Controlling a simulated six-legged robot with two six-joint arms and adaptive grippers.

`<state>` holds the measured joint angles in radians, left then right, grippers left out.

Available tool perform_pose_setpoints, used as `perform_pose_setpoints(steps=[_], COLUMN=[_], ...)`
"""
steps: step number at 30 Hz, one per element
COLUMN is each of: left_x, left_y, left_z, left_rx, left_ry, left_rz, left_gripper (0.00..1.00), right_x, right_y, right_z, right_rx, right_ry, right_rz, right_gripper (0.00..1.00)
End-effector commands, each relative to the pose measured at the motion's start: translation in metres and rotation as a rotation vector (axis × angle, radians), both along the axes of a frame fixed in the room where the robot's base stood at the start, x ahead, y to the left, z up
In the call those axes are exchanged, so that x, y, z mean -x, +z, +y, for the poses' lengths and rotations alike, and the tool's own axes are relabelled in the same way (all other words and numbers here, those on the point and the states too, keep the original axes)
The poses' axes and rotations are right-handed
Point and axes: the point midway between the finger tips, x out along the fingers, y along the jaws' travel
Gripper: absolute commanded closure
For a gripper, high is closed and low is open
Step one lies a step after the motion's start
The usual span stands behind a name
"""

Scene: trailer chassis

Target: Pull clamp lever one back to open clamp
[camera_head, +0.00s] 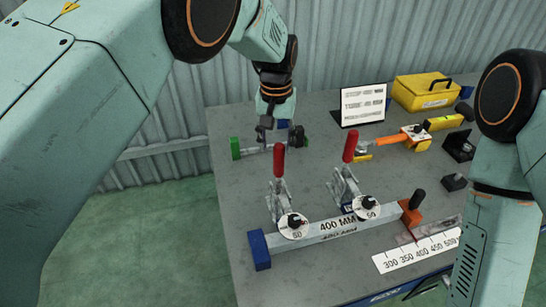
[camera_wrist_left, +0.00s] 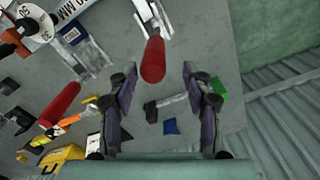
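Two toggle clamps with upright red levers stand behind the 400 MM beam (camera_head: 335,228). The left clamp's lever (camera_head: 279,160) is next to my left gripper (camera_head: 281,136), which points down just behind it in the head view. In the left wrist view, my left gripper (camera_wrist_left: 161,108) has its two dark fingers spread apart. The red lever (camera_wrist_left: 153,60) reaches toward the gap between them, apparently not gripped. The other clamp's lever (camera_head: 350,146) stands to the right; it also shows in the wrist view (camera_wrist_left: 60,104). My right arm is at the right edge; its gripper is out of frame.
Round dials (camera_head: 293,225) sit in front of the clamps. A green-ended bar (camera_head: 236,148) lies behind the left clamp. A yellow case (camera_head: 426,91), a sign (camera_head: 363,104) and orange tools (camera_head: 400,138) stand farther back. The table's left strip is clear.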

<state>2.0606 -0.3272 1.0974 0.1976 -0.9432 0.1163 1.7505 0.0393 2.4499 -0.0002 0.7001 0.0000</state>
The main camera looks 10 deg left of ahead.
Motion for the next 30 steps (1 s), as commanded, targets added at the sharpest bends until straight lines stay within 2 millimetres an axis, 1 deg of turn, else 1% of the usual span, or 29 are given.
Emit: perform_pose_setpoints(steps=[5,11,30], left_x=[0.005,0.006,0.004], left_y=[-0.002,-0.013,-0.073], left_z=[-0.006,-0.008,-0.004], left_rx=[-0.012,-0.011,-0.010], left_ry=[-0.018,-0.016,-0.016], left_rz=[0.007,0.006,0.004], left_gripper=[0.50,0.50,0.50], right_x=[0.000,0.000,0.000], right_y=[-0.001,-0.012,-0.068], right_z=[0.000,0.000,0.000], right_rx=[0.000,0.000,0.000], right_ry=[-0.001,-0.001,-0.001], right_rz=[0.001,0.001,0.001], right_gripper=[0.60,0.60,0.60])
